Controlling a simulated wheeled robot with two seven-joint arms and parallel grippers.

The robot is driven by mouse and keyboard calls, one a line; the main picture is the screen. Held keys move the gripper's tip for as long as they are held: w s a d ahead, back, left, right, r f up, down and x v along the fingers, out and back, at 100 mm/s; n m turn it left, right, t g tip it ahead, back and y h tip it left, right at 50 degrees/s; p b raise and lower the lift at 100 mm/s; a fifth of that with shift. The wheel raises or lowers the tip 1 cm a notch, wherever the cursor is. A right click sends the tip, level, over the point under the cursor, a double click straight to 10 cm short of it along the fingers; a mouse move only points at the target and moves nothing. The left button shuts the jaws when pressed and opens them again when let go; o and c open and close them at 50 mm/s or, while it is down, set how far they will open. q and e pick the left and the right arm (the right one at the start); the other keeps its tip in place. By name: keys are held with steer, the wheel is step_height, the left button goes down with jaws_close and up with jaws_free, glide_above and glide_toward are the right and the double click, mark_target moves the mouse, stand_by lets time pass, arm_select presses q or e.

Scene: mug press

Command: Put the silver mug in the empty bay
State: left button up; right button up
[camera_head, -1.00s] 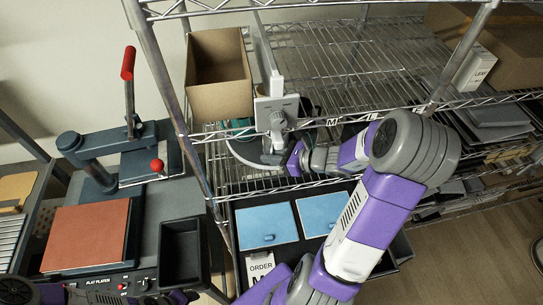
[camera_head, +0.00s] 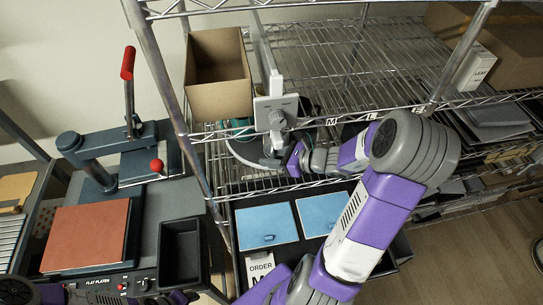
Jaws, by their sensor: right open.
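My right gripper (camera_head: 272,154) is open on the middle shelf level, beneath the upper wire shelf, with its arm coming in from the right. It is partly hidden by the shelf's front rail and wires. A teal mug (camera_head: 238,128) stands just left of it, mostly hidden by the cardboard box and wires. I cannot clearly make out the silver mug; a greyish shape by the gripper is too small and covered to tell. The empty bay cannot be told for certain; bay labels M and L (camera_head: 372,116) are on the front rail. My left gripper is not in view.
An open cardboard box (camera_head: 219,83) and a white bracket (camera_head: 275,112) crowd the space above my right gripper. Shelf posts and rails surround it. A heat press (camera_head: 130,160) stands left. A dark tray with blue pads (camera_head: 267,225) lies below. The upper shelf's middle is clear.

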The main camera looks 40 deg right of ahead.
steer(key=p+v, duration=0.1)
steer(key=v, duration=1.1)
steer(key=shift+r, duration=0.2)
steer(key=shift+s, duration=0.1)
